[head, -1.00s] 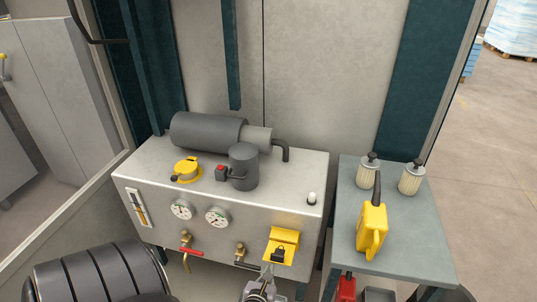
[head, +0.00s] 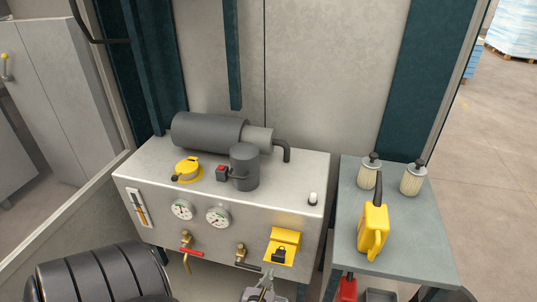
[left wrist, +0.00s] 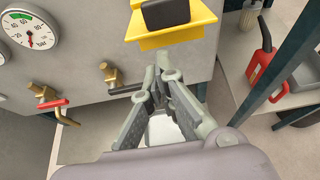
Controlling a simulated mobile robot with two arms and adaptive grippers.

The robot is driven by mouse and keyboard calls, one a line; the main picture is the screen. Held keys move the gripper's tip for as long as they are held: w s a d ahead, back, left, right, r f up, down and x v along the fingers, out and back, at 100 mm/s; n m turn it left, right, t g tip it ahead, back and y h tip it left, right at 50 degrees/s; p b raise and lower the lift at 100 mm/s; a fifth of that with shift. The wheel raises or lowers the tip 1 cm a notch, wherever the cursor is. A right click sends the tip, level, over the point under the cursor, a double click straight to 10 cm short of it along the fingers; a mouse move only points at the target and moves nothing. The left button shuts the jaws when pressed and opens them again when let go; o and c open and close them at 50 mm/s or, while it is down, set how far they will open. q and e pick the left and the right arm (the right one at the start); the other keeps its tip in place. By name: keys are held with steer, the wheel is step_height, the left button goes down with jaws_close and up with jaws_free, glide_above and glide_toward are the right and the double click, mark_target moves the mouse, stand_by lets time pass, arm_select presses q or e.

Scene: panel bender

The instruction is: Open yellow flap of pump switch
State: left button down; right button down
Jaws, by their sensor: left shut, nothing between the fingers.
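The yellow pump switch unit (head: 284,237) is on the right of the grey tank's front face. Its yellow flap juts out above a black, padlock-shaped part (head: 278,255). In the left wrist view, the black part (left wrist: 165,13) and yellow lower plate (left wrist: 178,36) show at the top edge, cut off by the frame. My left gripper (head: 267,274) is just below the yellow unit, apart from it. In the left wrist view my left gripper (left wrist: 168,68) is shut and empty, its tips pointing up toward the plate. My right gripper is not in view.
A red-handled valve (head: 190,246) and a second brass valve (head: 241,251) stick out left of the switch. Two gauges (head: 217,216) sit above them. A side table (head: 400,245) at right holds a yellow oil can (head: 373,230) and two filters.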

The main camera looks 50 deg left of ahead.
arm_select(q)
step_height(320, 180, up, 10)
stand_by(0.6)
steer(key=shift+w, duration=0.1)
stand_by(0.3)
